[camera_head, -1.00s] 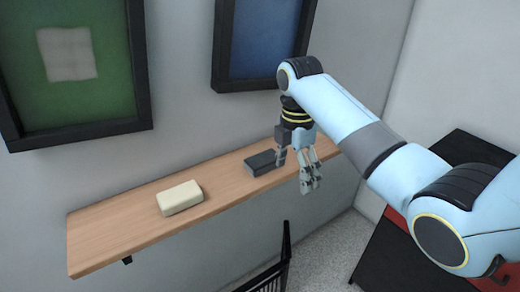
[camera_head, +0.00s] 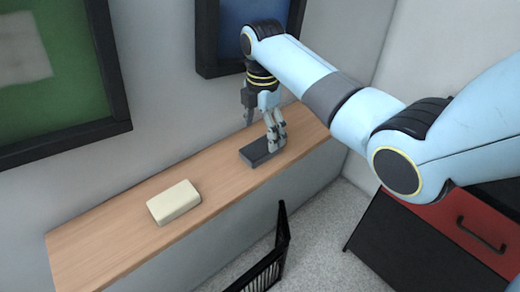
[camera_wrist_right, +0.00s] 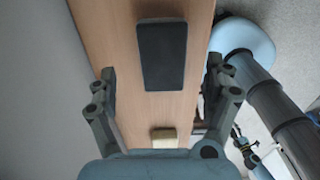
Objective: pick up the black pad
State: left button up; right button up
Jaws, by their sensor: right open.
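The black pad (camera_head: 257,153) is a flat dark block lying on the wooden shelf. It also shows in the right wrist view (camera_wrist_right: 162,57), lengthwise along the shelf. My right gripper (camera_head: 260,128) is open and empty, pointing down just above the pad. In the head view, one finger hides part of the pad's right end. In the right wrist view, the spread fingers (camera_wrist_right: 160,74) lie to either side of the pad with visible gaps.
A cream block (camera_head: 174,202) lies on the wooden shelf (camera_head: 110,232), left of the pad. Framed pictures (camera_head: 50,70) hang on the wall behind. A black rack (camera_head: 265,270) stands below the shelf's front, and a red-fronted black cabinet (camera_head: 455,225) stands at right.

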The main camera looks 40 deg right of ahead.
aim_at(264, 144)
jog(key=f, duration=0.4)
jog(key=shift+s+d, duration=0.2)
jog(key=shift+f, duration=0.35)
jog(key=shift+c, duration=2.6)
jog(key=c, duration=0.6)
pick_arm(q)
jog(key=shift+w, duration=0.9)
pick_arm(e)
jog(key=shift+r, duration=0.15)
